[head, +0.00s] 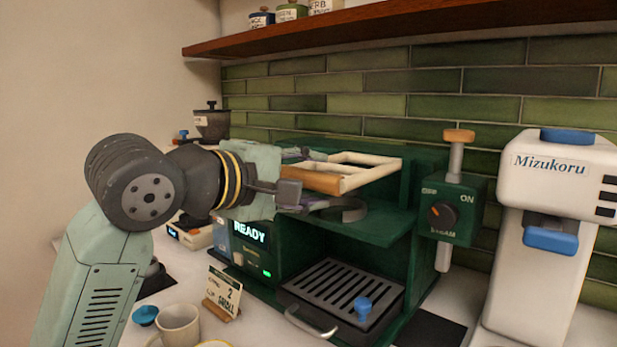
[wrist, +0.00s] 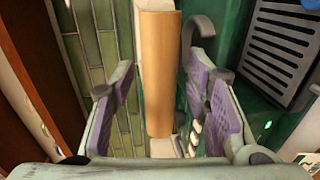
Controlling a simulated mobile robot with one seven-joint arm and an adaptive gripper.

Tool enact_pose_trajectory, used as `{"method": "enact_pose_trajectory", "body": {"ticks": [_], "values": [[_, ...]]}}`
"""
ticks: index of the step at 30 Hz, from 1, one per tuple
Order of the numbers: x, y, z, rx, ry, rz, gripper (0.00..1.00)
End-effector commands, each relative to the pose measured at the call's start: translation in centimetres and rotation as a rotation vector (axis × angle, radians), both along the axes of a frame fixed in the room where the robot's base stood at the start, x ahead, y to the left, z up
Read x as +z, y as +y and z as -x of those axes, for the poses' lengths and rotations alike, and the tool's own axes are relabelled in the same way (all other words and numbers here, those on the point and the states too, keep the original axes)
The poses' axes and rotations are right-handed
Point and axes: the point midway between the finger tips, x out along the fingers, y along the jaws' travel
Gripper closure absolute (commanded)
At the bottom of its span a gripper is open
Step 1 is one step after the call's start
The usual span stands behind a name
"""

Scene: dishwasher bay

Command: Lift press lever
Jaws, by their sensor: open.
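The press lever is a cream rectangular frame (head: 385,164) with a wooden grip bar (head: 311,179) along its near end, on top of the dark green coffee machine (head: 400,229). In the wrist view the wooden bar (wrist: 160,75) runs lengthwise between my two purple-padded fingers. My gripper (head: 298,196) is open around the bar, coming from the left. Gaps show between the bar and both pads. A dark hooked part (head: 350,209) sits just below and right of my fingers. My gripper hides part of the machine's upper left.
A drip tray (head: 342,291), steam-knob box (head: 452,211) and white Mizukoru machine (head: 545,190) stand to the right. A price card (head: 222,292) and cup (head: 178,325) stand in front. A wooden shelf (head: 400,27) overhangs the tiled wall.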

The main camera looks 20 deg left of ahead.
Motion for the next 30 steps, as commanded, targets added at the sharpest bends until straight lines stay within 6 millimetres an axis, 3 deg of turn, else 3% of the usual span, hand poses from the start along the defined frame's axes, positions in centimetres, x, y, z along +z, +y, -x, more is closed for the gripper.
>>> {"method": "enact_pose_trajectory", "body": {"ticks": [2,21,30], "values": [[-0.01,0.01,0.02,0.000,0.000,0.000,0.57],[0.00,0.01,0.05,0.000,0.001,0.000,1.00],[0.00,0.01,0.05,0.000,0.001,0.000,1.00]]}}
